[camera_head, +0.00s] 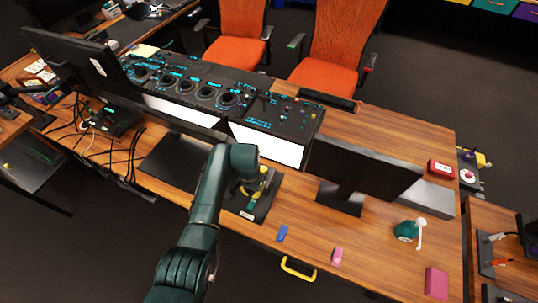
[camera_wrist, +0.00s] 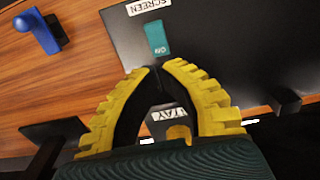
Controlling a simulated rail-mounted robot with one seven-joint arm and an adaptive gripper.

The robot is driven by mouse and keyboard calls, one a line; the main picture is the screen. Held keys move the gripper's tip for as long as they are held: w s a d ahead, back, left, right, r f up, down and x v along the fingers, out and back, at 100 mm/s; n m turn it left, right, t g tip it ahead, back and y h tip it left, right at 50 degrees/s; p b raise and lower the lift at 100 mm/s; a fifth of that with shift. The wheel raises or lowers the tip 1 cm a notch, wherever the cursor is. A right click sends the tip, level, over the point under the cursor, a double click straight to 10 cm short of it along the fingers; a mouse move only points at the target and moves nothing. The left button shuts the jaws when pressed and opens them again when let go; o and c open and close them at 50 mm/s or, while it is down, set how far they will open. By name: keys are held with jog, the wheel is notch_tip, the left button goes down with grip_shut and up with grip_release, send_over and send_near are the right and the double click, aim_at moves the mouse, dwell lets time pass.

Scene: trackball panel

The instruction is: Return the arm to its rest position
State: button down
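My gripper (camera_head: 256,193) has yellow ridged fingers and is low over a black panel (camera_head: 262,208) on the wooden desk. In the wrist view the fingertips of my gripper (camera_wrist: 157,69) come together in an arch, and nothing is seen gripped at the tips. Just beyond the tips is a teal switch (camera_wrist: 156,38) marked "ON", below a "SCREEN" label (camera_wrist: 149,6). I cannot tell whether the tips touch the panel. My dark green arm reaches in from the lower left of the head view. Parts of the panel are hidden behind the fingers.
A monitor (camera_head: 362,168) stands right of my gripper, with the trackball console (camera_head: 200,88) behind. A blue piece (camera_head: 282,233), a pink piece (camera_head: 337,256), a yellow handle (camera_head: 298,270) and a green joystick (camera_head: 407,231) are nearby. Bare desk (camera_head: 300,215) lies right of the panel.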

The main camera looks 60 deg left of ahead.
jog(key=w+d+r+m+t+y, duration=0.1)
jog(key=w+d+r+m, duration=0.1)
jog(key=w+d, duration=0.6)
jog(key=w+d+r+m+t, duration=0.1)
jog(key=w+d+r+m, duration=0.15)
jog(key=w+d, duration=0.45)
jog(key=w+d+r+m+t, duration=0.2)
jog(key=w+d+r+t, duration=0.25)
jog(key=d+r, duration=0.45)
jog(key=w+d+r+m+t, duration=0.25)
jog(key=w+d+r, duration=0.35)
jog(key=d+r, duration=0.3)
jog(key=s+d+r+t+h, duration=0.1)
jog(key=s+d+r+t, duration=0.15)
jog(key=d+r, duration=0.45)
jog(key=s+d+r+t, duration=0.1)
jog(key=d+r+t, duration=0.25)
jog(key=r, duration=0.65)
jog(key=s+r+n+t, duration=0.1)
jog(key=s+r+t, duration=0.4)
jog(key=r, duration=0.4)
jog(key=s+r+t, duration=0.2)
jog(key=s+r, duration=0.5)
jog(key=r, duration=0.2)
notch_tip(320, 180, up, 25)
jog(key=p, duration=2.5)
jog(key=shift+w+d+f+p, duration=0.2)
jog(key=shift+w+d+p, duration=0.1)
jog(key=shift+p, duration=0.1)
